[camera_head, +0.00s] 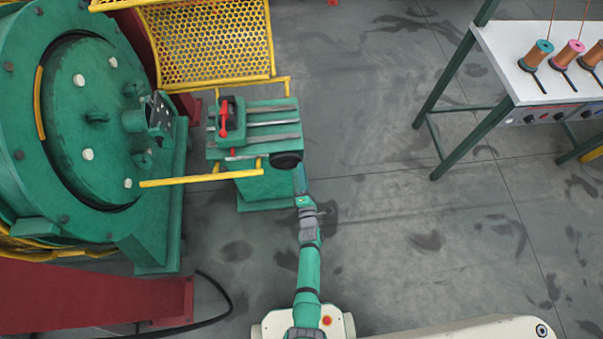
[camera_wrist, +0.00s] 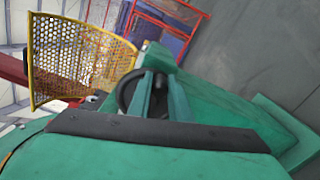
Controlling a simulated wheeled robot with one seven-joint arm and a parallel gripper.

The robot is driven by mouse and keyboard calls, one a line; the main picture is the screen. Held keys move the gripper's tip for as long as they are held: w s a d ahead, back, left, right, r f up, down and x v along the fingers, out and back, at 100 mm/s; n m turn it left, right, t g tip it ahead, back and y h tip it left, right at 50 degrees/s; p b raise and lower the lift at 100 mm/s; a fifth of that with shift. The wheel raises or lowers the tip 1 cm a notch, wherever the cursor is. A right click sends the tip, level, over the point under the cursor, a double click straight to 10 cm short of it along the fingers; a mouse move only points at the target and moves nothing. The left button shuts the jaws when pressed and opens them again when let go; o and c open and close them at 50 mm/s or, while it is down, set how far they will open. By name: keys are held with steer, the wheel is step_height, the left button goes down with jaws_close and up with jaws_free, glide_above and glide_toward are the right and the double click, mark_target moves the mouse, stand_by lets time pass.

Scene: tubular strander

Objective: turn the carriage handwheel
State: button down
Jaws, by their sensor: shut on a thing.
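The carriage handwheel (camera_head: 287,160) is a black wheel at the front right corner of the green carriage (camera_head: 262,122) in the head view. In the wrist view part of its dark rim (camera_wrist: 126,90) shows behind and left of my fingers. My gripper (camera_wrist: 158,96) has its two green fingers close together at the wheel, shut on its rim. In the head view my gripper (camera_head: 299,178) is at the wheel's lower right side, reached from below. The fingers and the dark edge of my wrist hide much of the wheel in the wrist view.
A red lever (camera_head: 223,114) stands on the carriage. A yellow rail (camera_head: 200,177) runs left of the wheel, and a yellow mesh guard (camera_head: 210,45) stands behind. The large green drum (camera_head: 85,120) is at left. A white bobbin table (camera_head: 545,70) is far right. Floor between is clear.

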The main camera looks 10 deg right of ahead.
stand_by(0.3)
steer(key=c, duration=1.6)
jaws_free()
steer(key=shift+r, duration=0.1)
steer(key=shift+s, duration=0.1)
steer(key=s, duration=1)
steer(key=shift+s, duration=0.35)
